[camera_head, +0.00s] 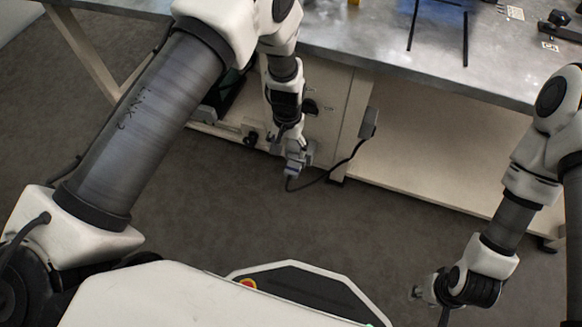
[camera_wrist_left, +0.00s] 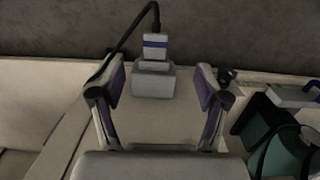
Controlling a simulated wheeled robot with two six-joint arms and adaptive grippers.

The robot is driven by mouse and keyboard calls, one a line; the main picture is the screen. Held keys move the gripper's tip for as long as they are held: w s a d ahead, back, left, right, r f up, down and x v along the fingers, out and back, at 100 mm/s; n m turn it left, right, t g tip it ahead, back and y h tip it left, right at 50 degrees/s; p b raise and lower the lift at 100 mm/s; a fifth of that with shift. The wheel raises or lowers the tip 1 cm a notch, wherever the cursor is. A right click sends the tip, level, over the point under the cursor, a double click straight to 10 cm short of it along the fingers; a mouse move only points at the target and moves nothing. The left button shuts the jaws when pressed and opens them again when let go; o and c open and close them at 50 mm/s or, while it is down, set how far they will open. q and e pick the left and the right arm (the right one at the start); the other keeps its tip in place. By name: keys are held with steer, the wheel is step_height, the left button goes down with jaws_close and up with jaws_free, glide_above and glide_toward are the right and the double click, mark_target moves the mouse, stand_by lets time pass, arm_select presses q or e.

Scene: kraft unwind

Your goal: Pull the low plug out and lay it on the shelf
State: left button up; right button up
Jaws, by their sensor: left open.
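The low plug (camera_wrist_left: 154,46) is a small grey block with a blue band in the left wrist view, seated against a grey socket box (camera_wrist_left: 153,82). A black cable leaves its far end. In the head view the plug (camera_head: 292,171) shows small, partly behind my gripper. My left gripper (camera_head: 298,156) is low in front of the bench's cream cabinet. In the wrist view its fingers (camera_wrist_left: 160,88) are open, one on each side of the socket box, apart from the plug. The pale low shelf (camera_head: 440,170) runs under the bench to the right.
The cable (camera_head: 330,174) loops up to a grey box (camera_head: 370,122) on the cabinet edge. Knobs (camera_head: 311,107) sit on the cabinet front. A green object (camera_wrist_left: 262,122) is at right in the wrist view. My right gripper (camera_head: 424,292) hangs over clear floor.

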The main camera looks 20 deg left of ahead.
arm_select(q)
steer(key=b, duration=0.5)
glide_above(293, 167)
steer(key=shift+t, duration=0.3)
step_height(293, 167, down, 6)
steer(key=shift+f, duration=0.15)
steer(key=shift+w, duration=0.1)
step_height(293, 167, down, 8)
steer(key=b, duration=0.4)
steer(key=shift+r, duration=0.35)
arm_select(e)
step_height(293, 167, down, 13)
steer(key=shift+w, duration=0.25)
steer(key=shift+r, duration=0.1)
arm_select(q)
jaws_close()
arm_select(e)
steer(key=shift+r, duration=0.1)
